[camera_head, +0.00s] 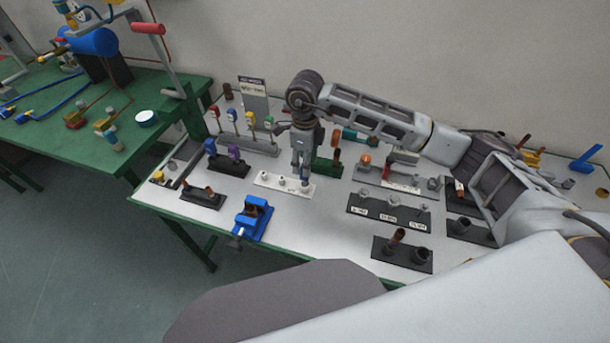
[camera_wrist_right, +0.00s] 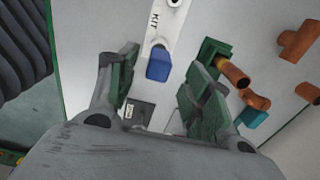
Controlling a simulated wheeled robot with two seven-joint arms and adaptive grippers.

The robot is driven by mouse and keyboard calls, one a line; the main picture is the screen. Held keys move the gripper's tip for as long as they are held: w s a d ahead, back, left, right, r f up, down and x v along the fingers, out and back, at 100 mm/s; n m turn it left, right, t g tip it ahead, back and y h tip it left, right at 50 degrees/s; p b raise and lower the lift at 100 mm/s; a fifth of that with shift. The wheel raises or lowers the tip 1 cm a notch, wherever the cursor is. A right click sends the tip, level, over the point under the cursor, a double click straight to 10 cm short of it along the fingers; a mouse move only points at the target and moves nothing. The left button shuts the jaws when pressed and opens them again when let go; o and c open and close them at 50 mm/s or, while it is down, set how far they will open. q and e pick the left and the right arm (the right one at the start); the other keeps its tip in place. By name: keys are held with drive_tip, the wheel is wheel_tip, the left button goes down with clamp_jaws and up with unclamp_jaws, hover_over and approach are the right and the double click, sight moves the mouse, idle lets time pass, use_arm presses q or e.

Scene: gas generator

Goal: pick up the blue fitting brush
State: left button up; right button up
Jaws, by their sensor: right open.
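A white holder strip (camera_head: 270,182) lies on the grey tabletop in the head view. It also shows in the wrist view (camera_wrist_right: 164,22), with "KIT" lettering. A small blue piece (camera_wrist_right: 159,66), likely the blue fitting brush, is at the strip's near end in the wrist view. My right gripper (camera_head: 301,174) points down over the strip's right end in the head view. In the wrist view the right gripper (camera_wrist_right: 165,85) is open. Its green-padded fingers are on either side of the blue piece, with gaps and nothing held. My left gripper is not in view.
A blue vise (camera_head: 252,217) stands at the front edge. A rack of coloured gauges (camera_head: 245,143) is behind the strip. A green holder with a copper pipe (camera_wrist_right: 232,72) is close to the right finger. A labelled black holder (camera_head: 388,212) sits to the right.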

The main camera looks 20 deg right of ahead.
sight(305, 178)
drive_tip(key=shift+f+p, duration=0.5)
drive_tip(key=shift+f, duration=2.1)
drive_tip(key=c, duration=1)
